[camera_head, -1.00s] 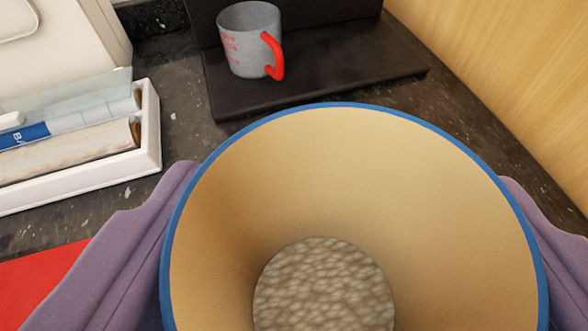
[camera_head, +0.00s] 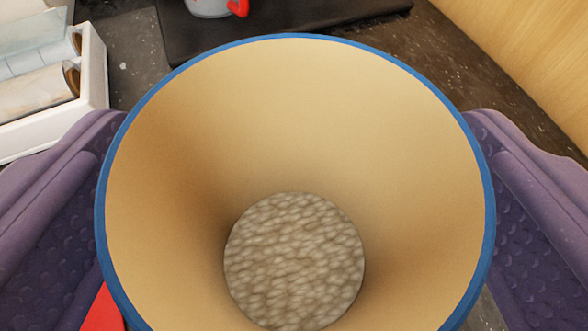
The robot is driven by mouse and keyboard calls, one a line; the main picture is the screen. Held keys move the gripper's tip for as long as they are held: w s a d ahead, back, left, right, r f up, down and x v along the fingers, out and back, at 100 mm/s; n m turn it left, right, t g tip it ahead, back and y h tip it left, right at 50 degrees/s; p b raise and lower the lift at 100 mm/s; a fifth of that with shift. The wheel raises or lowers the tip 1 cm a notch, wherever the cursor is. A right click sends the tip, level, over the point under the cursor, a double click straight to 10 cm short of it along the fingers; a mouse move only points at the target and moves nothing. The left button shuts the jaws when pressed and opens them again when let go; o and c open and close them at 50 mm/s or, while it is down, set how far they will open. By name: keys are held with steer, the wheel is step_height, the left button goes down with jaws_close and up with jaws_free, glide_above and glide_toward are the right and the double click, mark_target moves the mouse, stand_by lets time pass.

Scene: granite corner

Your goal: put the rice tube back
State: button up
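The rice tube (camera_head: 300,110) fills the middle of the view. I look down into its open top, with a blue rim, a tan inner wall and rice (camera_head: 294,258) at the bottom. My gripper (camera_head: 292,200) has one purple finger on each side of the tube. The fingers stand apart, and their dimpled inner pads show beside the rim, so the gripper looks open around the tube. The tube's outer wall and base are hidden, so I cannot see what it stands on or any contact lower down.
A grey mug (camera_head: 207,8) with a red handle is cut off at the top, on a black slab (camera_head: 300,20). A white tray (camera_head: 97,85) holding rolls is at the upper left. A red surface (camera_head: 102,312) shows at the lower left. A wooden panel (camera_head: 530,60) bounds the right.

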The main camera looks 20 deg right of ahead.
steer(key=p+v, duration=0.3)
steer(key=v, duration=0.9)
steer(key=w+a+r+n+t+y, duration=0.1)
steer(key=w+a+r, duration=0.2)
steer(key=r, duration=0.5)
steer(key=w+a+r+n+y, duration=0.1)
steer(key=w+a+r, duration=0.1)
steer(key=r, duration=0.6)
steer(key=w+a+r+t+y, duration=0.1)
steer(key=w+a+r, duration=0.2)
steer(key=r, duration=0.5)
steer(key=s+a+r, duration=0.1)
steer(key=s+r, duration=0.3)
steer(key=r, duration=0.4)
steer(key=s+a+r+n+y, duration=0.1)
steer(key=s+r, duration=0.3)
steer(key=r, duration=0.4)
steer(key=s+a+r+n, duration=0.1)
steer(key=s+a+r, duration=0.2)
steer(key=r, duration=0.5)
steer(key=shift+s+r+t+y+b, duration=0.15)
steer(key=shift+s+t+y+b, duration=0.2)
steer(key=shift+s, duration=0.45)
